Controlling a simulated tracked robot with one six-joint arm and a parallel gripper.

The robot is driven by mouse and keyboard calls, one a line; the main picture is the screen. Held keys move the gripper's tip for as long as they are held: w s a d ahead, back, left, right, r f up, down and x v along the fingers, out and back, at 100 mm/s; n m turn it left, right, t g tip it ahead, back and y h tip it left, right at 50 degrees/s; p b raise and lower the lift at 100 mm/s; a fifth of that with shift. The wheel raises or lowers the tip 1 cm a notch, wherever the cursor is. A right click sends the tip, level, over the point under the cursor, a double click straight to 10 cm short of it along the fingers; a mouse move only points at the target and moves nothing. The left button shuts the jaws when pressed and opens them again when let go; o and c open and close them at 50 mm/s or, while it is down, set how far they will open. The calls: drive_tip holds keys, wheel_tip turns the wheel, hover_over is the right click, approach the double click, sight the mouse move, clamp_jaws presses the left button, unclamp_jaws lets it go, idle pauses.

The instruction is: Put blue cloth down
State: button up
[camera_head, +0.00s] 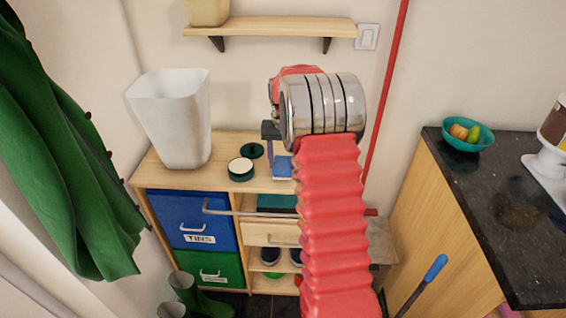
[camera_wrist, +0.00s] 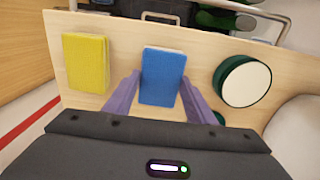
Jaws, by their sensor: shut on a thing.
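The blue cloth (camera_wrist: 163,76) is a small flat blue rectangle between the two purple fingers of my gripper (camera_wrist: 161,80). My gripper is shut on it. In the head view the blue cloth (camera_head: 283,167) shows low over the wooden cabinet top (camera_head: 222,180), below my wrist and right of a round tin. I cannot tell whether its underside touches the wood. My red sleeved arm hides part of the cabinet top on the right in the head view.
A yellow cloth or sponge (camera_wrist: 86,62) lies left of the blue cloth in the wrist view. A green tin with a white top (camera_wrist: 243,82) stands right. A dark green lid (camera_head: 251,150) and a white bin (camera_head: 178,118) are also on the cabinet top. A metal rail (camera_head: 250,212) runs along its front.

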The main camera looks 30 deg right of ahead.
sight(283, 164)
drive_tip(key=shift+f, duration=0.35)
drive_tip(key=o, duration=1.1)
drive_tip(key=shift+f, duration=0.1)
wheel_tip(283, 164, up, 12)
drive_tip(key=shift+r, duration=0.1)
idle(0.4)
